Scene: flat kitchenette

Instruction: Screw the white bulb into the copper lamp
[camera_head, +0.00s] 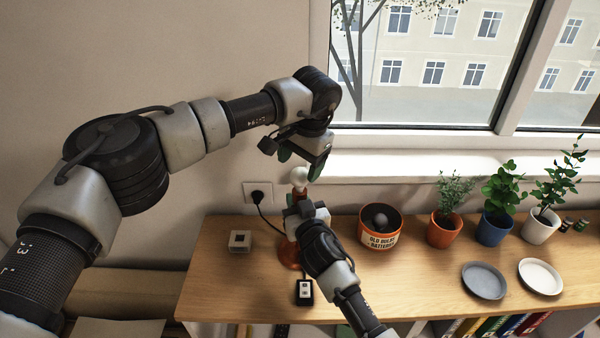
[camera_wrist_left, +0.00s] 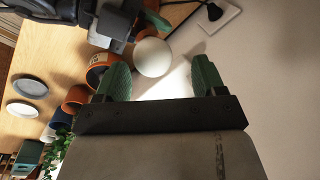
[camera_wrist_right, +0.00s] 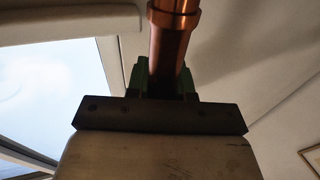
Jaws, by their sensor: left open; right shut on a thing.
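The white bulb (camera_head: 300,174) is at the top of the copper lamp, upright above its socket (camera_head: 299,188); whether it is threaded in cannot be told. My left gripper (camera_head: 300,160) is open just above the bulb. In the left wrist view the bulb (camera_wrist_left: 153,57) shows between and slightly beyond the green fingertips, with no clear contact. My right gripper (camera_head: 304,210) is shut on the lamp's stem, which rises between its fingers in the right wrist view (camera_wrist_right: 172,45). The lamp's round base (camera_head: 289,254) stands on the wooden top; the middle of the stem is hidden in the head view.
An orange pot labelled for old bulbs and batteries (camera_head: 380,228) holds a dark bulb, right of the lamp. Potted plants (camera_head: 495,222) and two plates (camera_head: 484,281) stand farther right. A switch box (camera_head: 304,291), a small square box (camera_head: 240,240) and a wall socket (camera_head: 258,193) are near the lamp.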

